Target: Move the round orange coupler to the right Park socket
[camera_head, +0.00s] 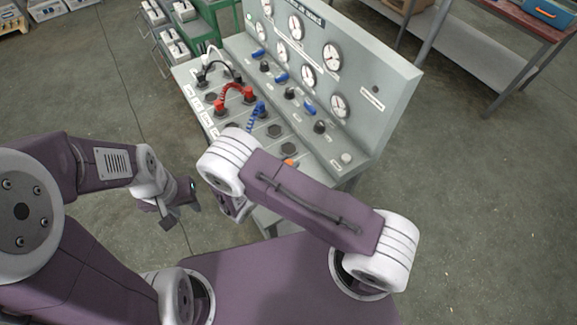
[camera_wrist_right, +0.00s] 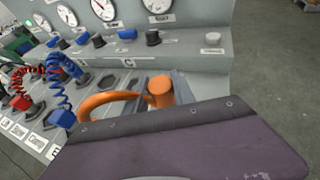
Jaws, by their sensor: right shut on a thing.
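The round orange coupler (camera_wrist_right: 160,90) shows in the right wrist view, with an orange cable (camera_wrist_right: 103,101) looping from it to the left. A small orange part (camera_head: 289,162) shows past my right arm in the head view. My right gripper (camera_wrist_right: 163,84) is shut on the coupler at the front right of the panel; its body hides the lower part. My left gripper (camera_head: 178,207) hangs left of the panel, away from the couplers; its jaw opening is unclear. Hexagonal sockets (camera_head: 274,131) lie on the panel. I cannot make out which is the right Park socket.
Red couplers with a coiled cable (camera_head: 234,91) and a blue coupler with a coiled cable (camera_head: 256,116) sit left of the orange one. An upright face with gauges (camera_head: 340,106) and knobs (camera_head: 320,127) rises behind the sockets. A workbench (camera_head: 490,45) stands at the back right.

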